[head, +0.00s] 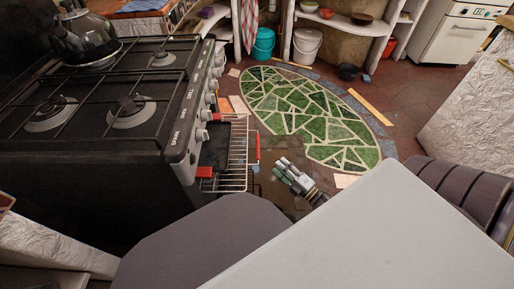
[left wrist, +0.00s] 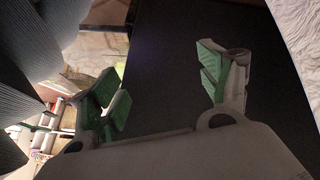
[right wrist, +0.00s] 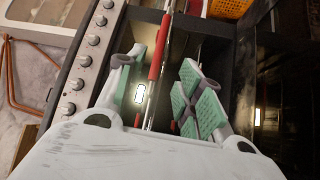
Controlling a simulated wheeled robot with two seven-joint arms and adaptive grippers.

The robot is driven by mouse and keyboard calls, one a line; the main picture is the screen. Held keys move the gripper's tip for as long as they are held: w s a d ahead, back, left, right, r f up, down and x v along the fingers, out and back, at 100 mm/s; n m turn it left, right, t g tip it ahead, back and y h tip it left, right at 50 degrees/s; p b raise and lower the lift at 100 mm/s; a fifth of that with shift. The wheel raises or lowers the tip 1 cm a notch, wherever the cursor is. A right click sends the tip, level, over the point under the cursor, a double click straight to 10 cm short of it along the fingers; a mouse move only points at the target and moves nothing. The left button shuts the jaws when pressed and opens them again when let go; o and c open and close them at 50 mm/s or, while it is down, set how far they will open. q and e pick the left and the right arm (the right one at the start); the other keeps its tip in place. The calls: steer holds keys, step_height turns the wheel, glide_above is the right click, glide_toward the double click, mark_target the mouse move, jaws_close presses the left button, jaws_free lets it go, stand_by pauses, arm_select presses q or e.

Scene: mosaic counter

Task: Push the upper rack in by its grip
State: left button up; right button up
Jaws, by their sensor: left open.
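The upper rack (head: 238,155) is a wire rack standing out from the front of the black oven (head: 110,180). Its red grip (head: 257,147) is at its outer edge; red also shows at the rack's near corner. My right gripper (head: 287,175) is just right of the grip, apart from it in the head view. In the right wrist view my right gripper (right wrist: 162,90) is open, and a red grip bar (right wrist: 158,55) shows between its fingers, beyond them. My left gripper (left wrist: 165,90) is open and empty before a dark surface; the head view does not show it.
Knobs (head: 207,115) line the stove front above the rack. A kettle (head: 80,35) stands on the hob. A green mosaic (head: 305,110) lies in the floor right of the rack, with open floor around it. Buckets (head: 263,43) stand at the back.

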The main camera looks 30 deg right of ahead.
mark_target(258, 146)
steer(key=shift+w, duration=0.15)
steer(key=b+x, duration=0.3)
steer(key=x, duration=1)
steer(key=shift+b, duration=0.3)
arm_select(q)
steer(key=shift+t+h, duration=0.3)
steer(key=shift+t, duration=0.1)
steer(key=f, duration=0.4)
steer(key=shift+w+d+f, duration=0.15)
steer(key=shift+w+d, duration=0.25)
arm_select(e)
steer(key=shift+w+r, duration=0.1)
steer(key=shift+w, duration=0.1)
steer(key=c, duration=0.7)
arm_select(q)
steer(key=shift+s+d+f, duration=0.1)
steer(key=shift+s+f, duration=0.25)
steer(key=shift+s, duration=0.2)
arm_select(e)
jaws_close()
